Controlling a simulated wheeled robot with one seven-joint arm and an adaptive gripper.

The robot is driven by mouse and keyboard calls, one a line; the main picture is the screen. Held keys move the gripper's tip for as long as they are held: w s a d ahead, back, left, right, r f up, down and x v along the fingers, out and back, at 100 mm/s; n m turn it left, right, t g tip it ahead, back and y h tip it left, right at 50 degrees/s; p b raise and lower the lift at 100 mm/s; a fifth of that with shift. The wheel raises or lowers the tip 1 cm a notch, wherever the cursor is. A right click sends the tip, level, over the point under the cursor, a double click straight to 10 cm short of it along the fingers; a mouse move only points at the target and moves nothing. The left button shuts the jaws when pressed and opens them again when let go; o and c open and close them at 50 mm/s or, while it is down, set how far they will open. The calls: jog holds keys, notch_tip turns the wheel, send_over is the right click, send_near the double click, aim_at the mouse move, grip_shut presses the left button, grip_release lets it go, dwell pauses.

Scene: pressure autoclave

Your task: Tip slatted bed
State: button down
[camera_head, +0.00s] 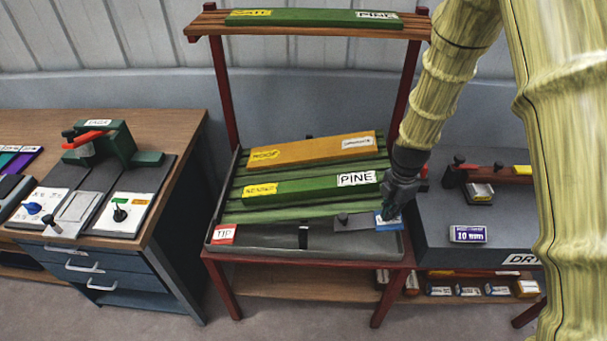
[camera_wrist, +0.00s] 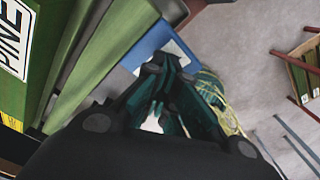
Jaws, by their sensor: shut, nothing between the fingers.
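The slatted bed (camera_head: 232,207) is a set of green slats in a dark tray on a red-legged stand. A green board marked PINE (camera_head: 310,190) and an orange-brown board (camera_head: 315,151) lie across it; the PINE board also shows at the left of the wrist view (camera_wrist: 22,60). A red TIP label (camera_head: 224,234) is at the tray's front left. My gripper (camera_head: 388,213) is shut and empty at the tray's front right corner, over a blue block with a white label (camera_head: 390,224). The blue block also shows beyond the fingertips (camera_wrist: 150,45). Contact cannot be told.
A shelf (camera_head: 310,33) with another green board stands above the bed. A wooden bench (camera_head: 185,125) with a green-and-red device is at left. A grey unit (camera_head: 480,225) with a 10 mm box stands close at right.

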aim_at(388, 222)
jog(key=shift+f+b, duration=1.65)
jog(key=shift+f, duration=2.05)
jog(key=shift+r+p, duration=3.55)
jog(key=shift+r, duration=1.5)
jog(key=s+d+f+m+b, duration=0.1)
jog(key=s+f+m+b, duration=0.3)
jog(key=s+f+m, duration=1.1)
jog(key=s+d+f+m+b, duration=0.1)
jog(key=s+f+m, duration=0.4)
jog(key=s, duration=0.5)
jog(key=s+d+f+m+b, duration=0.1)
jog(key=s+f+m, duration=0.3)
jog(key=s, duration=0.7)
jog(key=shift+s+d+f+m+b, duration=0.15)
jog(key=shift+d+f+m+b, duration=0.2)
jog(key=shift+f, duration=0.6)
